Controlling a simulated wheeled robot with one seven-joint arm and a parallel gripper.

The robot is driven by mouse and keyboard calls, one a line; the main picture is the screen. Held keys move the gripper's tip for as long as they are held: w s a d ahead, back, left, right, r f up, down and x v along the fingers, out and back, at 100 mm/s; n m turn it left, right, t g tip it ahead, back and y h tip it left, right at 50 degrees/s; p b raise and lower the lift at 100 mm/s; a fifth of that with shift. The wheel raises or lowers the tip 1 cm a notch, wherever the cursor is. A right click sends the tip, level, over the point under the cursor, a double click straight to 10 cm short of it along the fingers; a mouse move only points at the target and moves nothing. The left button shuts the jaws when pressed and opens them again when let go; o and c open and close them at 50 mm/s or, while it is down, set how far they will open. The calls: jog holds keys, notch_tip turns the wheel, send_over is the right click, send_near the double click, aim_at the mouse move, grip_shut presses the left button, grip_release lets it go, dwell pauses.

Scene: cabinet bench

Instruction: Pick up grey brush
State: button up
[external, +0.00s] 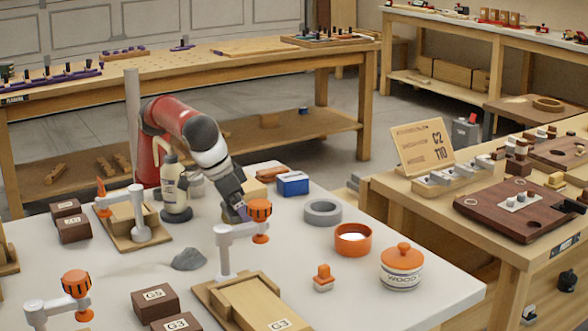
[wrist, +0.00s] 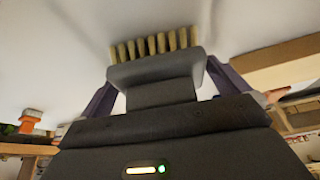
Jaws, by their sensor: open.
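The grey brush (wrist: 155,68) shows in the wrist view, with a grey body and a row of tan bristles at its upper edge. My gripper (wrist: 160,78) is open, with a purple finger on each side of the brush's grey body. Whether the fingers touch it cannot be told. In the external view my gripper (external: 237,211) points down low over the white table, just behind an orange-knobbed clamp. The clamp partly covers the fingertips, and I cannot make out the brush there.
The orange-knobbed clamp (external: 224,245) stands close in front of my gripper. A cream bottle (external: 174,190) stands to the left, a grey lump (external: 188,260) in front. A blue box (external: 292,184), grey ring (external: 322,211) and orange bowl (external: 353,240) are to the right.

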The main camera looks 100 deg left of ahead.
jog(key=c, duration=0.9)
notch_tip(320, 180, up, 9)
jog(key=shift+w+f, duration=0.1)
jog(key=shift+w, duration=0.05)
jog(key=shift+r, duration=0.55)
